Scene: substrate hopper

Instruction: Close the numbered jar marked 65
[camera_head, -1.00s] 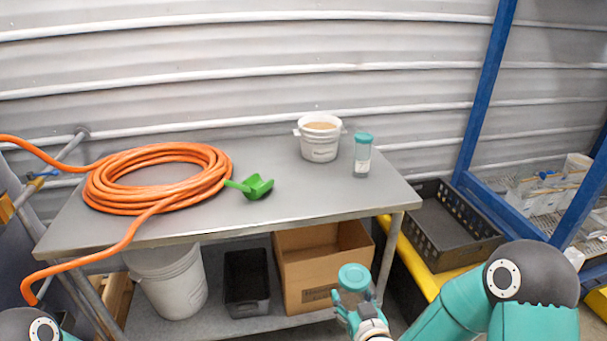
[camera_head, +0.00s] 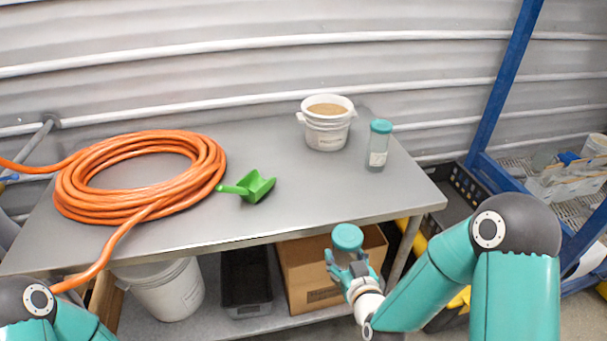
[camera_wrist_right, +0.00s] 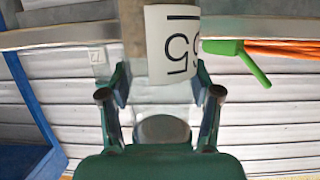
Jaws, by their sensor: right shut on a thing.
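My right gripper (camera_head: 345,266) is shut on a clear jar with a teal lid (camera_head: 347,236), in front of the table's front edge. The lid sits at the jar's top; I cannot tell how tight it is. In the right wrist view, the white jar label (camera_wrist_right: 170,45) stands between the fingers (camera_wrist_right: 160,95). It is upside down and shows an underlined 5 and part of another digit, which looks like a 6. A second teal-lidded clear jar (camera_head: 378,147) stands upright at the table's right end, its label unreadable. My left gripper is out of view; only my left arm shows.
On the metal table (camera_head: 300,195) are a coiled orange hose (camera_head: 140,205), a green scoop (camera_head: 256,187) and a white bucket (camera_head: 327,134) of brown material. The front right of the tabletop is clear. A white bucket (camera_head: 172,290), black bin (camera_head: 245,285) and cardboard box (camera_head: 305,280) are below.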

